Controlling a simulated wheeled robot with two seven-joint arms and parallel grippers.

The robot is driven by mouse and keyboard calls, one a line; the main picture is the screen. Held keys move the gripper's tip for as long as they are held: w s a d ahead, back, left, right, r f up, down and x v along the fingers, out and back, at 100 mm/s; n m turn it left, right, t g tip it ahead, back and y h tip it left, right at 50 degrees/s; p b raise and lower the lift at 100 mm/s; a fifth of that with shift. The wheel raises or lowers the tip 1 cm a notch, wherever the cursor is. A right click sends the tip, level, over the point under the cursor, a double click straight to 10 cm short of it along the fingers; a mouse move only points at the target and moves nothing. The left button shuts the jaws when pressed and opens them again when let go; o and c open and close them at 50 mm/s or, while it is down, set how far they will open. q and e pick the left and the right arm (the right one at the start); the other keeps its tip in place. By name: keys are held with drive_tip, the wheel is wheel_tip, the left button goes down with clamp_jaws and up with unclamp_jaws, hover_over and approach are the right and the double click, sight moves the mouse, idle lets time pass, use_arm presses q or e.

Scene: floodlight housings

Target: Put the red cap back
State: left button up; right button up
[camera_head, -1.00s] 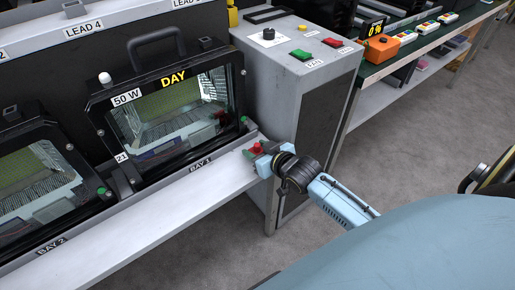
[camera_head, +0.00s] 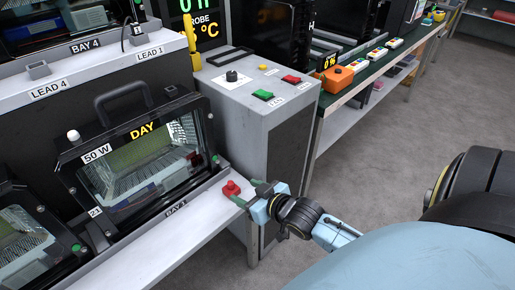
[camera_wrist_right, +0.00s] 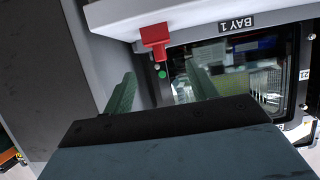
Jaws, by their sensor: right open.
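The red cap (camera_head: 232,188) sits at the right end of the white ledge (camera_head: 150,243) in front of the BAY 1 floodlight housing (camera_head: 137,160). In the right wrist view the red cap (camera_wrist_right: 155,36) has a wide block and a narrower part, just beyond the fingertips. My right gripper (camera_head: 246,193) is open, to the right of the cap, its green fingers pointing at it. In the right wrist view nothing is held between the fingers (camera_wrist_right: 160,74). Whether a fingertip touches the cap is unclear. My left gripper is out of view.
A grey cabinet (camera_head: 225,85) with a green button (camera_head: 263,95), a red button (camera_head: 291,79) and a black knob stands behind the gripper. A green-topped bench (camera_head: 350,92) with an orange box (camera_head: 337,79) runs to the back right. Grey floor is free at right.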

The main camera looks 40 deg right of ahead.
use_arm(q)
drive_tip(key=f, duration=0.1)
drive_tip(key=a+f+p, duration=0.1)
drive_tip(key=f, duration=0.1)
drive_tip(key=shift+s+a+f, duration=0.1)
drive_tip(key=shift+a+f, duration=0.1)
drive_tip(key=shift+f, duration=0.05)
use_arm(e)
drive_tip(key=s+a+f+g, duration=0.2)
drive_tip(key=s+f+g, duration=0.3)
drive_tip(key=s+f, duration=0.2)
drive_tip(key=s+a+f+n+g+h, duration=0.1)
drive_tip(key=s+f+g, duration=0.4)
drive_tip(key=s, duration=0.5)
drive_tip(key=shift+s+a+f+g+h, duration=0.3)
drive_tip(key=shift+s+a+f, duration=0.05)
drive_tip(key=shift+a+f, duration=0.55)
drive_tip(key=shift+d, duration=0.1)
